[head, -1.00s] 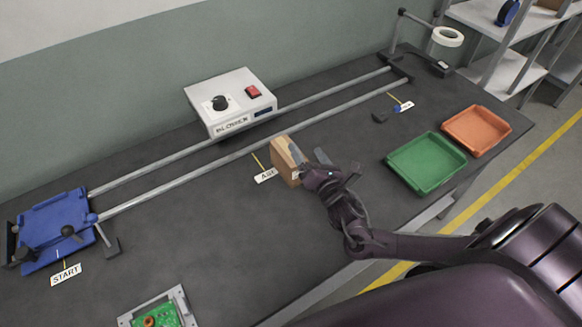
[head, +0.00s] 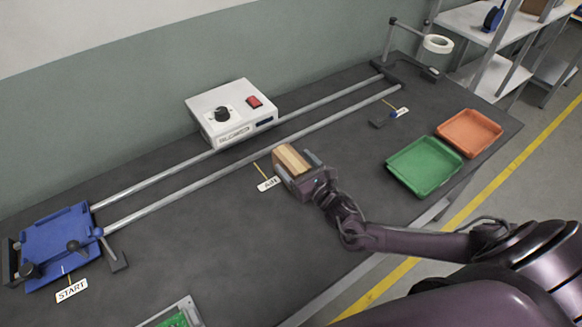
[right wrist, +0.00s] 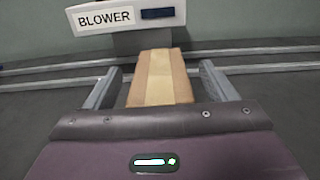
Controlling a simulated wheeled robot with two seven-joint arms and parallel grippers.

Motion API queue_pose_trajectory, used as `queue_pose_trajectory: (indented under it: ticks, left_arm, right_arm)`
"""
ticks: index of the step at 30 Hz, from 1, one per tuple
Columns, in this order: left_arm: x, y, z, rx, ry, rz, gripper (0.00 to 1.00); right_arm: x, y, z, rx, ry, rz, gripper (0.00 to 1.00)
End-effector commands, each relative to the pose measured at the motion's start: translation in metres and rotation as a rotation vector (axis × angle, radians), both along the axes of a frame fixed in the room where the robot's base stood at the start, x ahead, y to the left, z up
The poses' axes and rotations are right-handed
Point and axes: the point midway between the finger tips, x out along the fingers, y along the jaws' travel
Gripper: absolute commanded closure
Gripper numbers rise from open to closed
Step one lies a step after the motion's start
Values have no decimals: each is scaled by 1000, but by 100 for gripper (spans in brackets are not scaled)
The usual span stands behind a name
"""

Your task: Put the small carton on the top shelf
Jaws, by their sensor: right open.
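The small carton (head: 291,160) is a tan cardboard box with a lighter tape strip. It stands on the dark bench top in front of the rails. In the right wrist view the carton (right wrist: 159,78) sits between the two grey fingers of my right gripper (right wrist: 158,88). A gap shows on each side, so the jaws are open around it. In the head view my right gripper (head: 296,172) reaches the carton from the lower right. The shelf rack (head: 480,25) stands at the upper right, partly out of frame. My left gripper is not in view.
Behind the carton are two metal rails (head: 180,178) and a white blower box (head: 231,112). A blue carriage (head: 60,245) sits at the left. Green (head: 425,166) and orange (head: 469,132) trays stand to the right.

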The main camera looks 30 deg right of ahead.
Motion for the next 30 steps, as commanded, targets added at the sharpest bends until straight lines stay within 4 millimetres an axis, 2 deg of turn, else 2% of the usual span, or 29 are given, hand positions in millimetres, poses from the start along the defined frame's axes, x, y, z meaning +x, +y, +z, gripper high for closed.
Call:
queue_pose_trajectory:
  ticks: [8,21,30]
  left_arm:
    - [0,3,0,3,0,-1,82]
    - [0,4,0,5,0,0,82]
    - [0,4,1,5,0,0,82]
  right_arm:
    - [4,1,-1,1,1,1,22]
    - [4,1,0,1,-2,0,79]
    - [4,0,4,1,-2,0,80]
